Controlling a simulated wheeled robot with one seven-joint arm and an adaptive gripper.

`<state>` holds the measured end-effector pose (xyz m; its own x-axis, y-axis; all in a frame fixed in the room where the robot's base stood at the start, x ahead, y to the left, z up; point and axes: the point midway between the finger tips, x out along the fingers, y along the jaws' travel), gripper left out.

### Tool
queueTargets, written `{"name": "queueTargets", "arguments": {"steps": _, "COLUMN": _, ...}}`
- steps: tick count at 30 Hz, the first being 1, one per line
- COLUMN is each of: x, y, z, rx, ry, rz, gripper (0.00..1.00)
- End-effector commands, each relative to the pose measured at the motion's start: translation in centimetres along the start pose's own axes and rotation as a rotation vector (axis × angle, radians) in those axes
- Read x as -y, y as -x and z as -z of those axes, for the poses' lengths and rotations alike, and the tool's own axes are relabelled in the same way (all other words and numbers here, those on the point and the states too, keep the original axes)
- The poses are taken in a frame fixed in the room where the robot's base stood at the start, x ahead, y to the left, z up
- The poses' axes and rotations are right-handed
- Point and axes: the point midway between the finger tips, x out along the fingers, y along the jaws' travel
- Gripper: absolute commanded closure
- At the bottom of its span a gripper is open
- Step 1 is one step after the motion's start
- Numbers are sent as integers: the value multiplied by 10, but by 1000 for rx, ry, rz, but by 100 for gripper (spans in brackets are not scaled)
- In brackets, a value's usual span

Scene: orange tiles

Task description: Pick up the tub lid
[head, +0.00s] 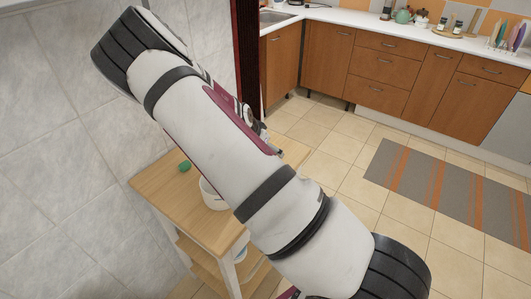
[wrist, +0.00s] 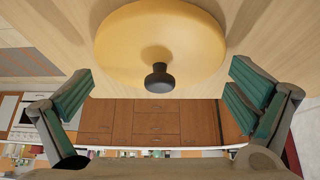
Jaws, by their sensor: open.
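The tub lid (wrist: 160,32) is a round yellow disc with a dark knob (wrist: 159,78), seen in the wrist view lying on a pale wooden surface. My gripper (wrist: 158,86) is open, with one green-padded finger on each side of the knob in the picture. The fingers hold nothing, and I cannot tell the exact gap to the lid. In the head view my arm crosses the wooden table (head: 160,187), and the lid is not visible there. A white round container (head: 208,195) stands on that table, partly hidden by the arm.
A small green object (head: 185,167) lies on the table near the white container. A tiled wall (head: 50,130) stands close on the left. Wooden kitchen cabinets (head: 380,65) run along the back, with a striped rug (head: 450,188) on the open tiled floor.

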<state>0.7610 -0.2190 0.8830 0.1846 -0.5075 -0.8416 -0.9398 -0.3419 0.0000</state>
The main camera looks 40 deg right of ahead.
Motion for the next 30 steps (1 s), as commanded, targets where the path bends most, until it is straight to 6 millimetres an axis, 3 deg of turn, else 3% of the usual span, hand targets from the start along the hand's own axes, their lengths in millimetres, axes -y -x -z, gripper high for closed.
{"name": "queueTargets", "arguments": {"steps": 4, "x": 0, "y": 0, "z": 0, "rx": 0, "ry": 0, "rz": 0, "gripper": 0}}
{"name": "queueTargets", "arguments": {"steps": 8, "x": 0, "y": 0, "z": 0, "rx": 0, "ry": 0, "rz": 0, "gripper": 27}}
{"name": "queueTargets", "arguments": {"steps": 9, "x": 0, "y": 0, "z": 0, "rx": 0, "ry": 0, "rz": 0, "gripper": 29}}
{"name": "queueTargets", "arguments": {"steps": 20, "x": 0, "y": 4, "z": 2, "rx": 0, "ry": -1, "rz": 0, "gripper": 29}}
{"name": "queueTargets", "arguments": {"steps": 30, "x": 1, "y": 52, "z": 33, "rx": -1, "ry": -2, "rz": 3, "gripper": 29}}
